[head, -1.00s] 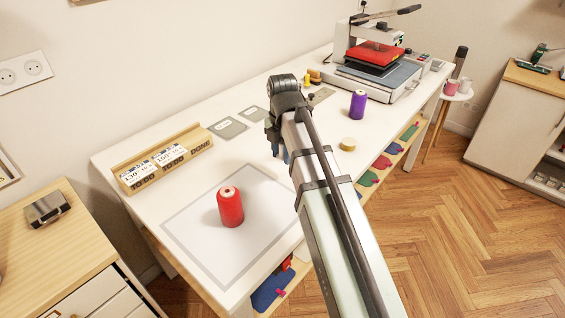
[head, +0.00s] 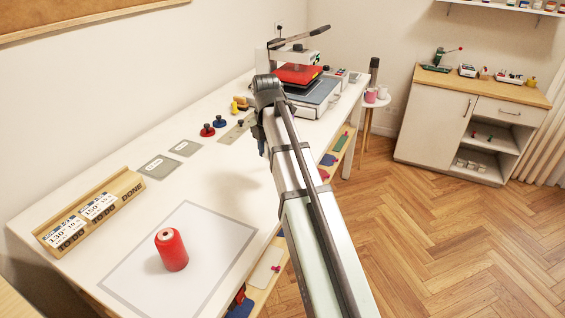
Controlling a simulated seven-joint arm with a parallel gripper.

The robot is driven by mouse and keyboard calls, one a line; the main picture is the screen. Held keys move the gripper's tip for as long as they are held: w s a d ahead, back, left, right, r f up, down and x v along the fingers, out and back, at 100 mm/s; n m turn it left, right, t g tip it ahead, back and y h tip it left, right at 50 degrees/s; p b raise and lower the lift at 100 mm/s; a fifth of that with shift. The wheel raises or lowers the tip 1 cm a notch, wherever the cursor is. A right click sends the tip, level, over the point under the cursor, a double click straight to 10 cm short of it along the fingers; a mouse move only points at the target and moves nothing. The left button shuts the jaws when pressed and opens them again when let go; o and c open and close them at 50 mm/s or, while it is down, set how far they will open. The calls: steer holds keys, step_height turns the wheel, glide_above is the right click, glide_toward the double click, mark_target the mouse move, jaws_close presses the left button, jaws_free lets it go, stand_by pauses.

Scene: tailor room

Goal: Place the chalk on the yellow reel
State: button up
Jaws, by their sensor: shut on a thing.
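My gripper (head: 262,147) is at the far end of my arm, over the right half of the white table. Its fingers are mostly hidden by the arm. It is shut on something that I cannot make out. I cannot see the chalk as a separate thing. No yellow reel shows in the head view now; a low yellow disc-shaped thing seen earlier is hidden, probably behind my arm. A red reel (head: 171,249) stands upright on the grey-bordered sheet at the table's near left.
A wooden card holder (head: 90,215) stands at the table's left. Flat grey cards (head: 185,148), red (head: 207,130) and blue (head: 220,121) knobbed pieces and a small yellow item (head: 241,102) lie along the back. A heat press (head: 310,90) stands at the far end.

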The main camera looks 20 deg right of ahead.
steer(key=shift+w+d+r+n, duration=0.75)
steer(key=shift+w+d+n, duration=0.05)
steer(key=shift+w+d, duration=3.05)
steer(key=shift+f, duration=4.6)
steer(key=o, duration=1)
steer(key=shift+f, duration=0.15)
step_height(320, 180, up, 12)
steer(key=shift+r, duration=0.2)
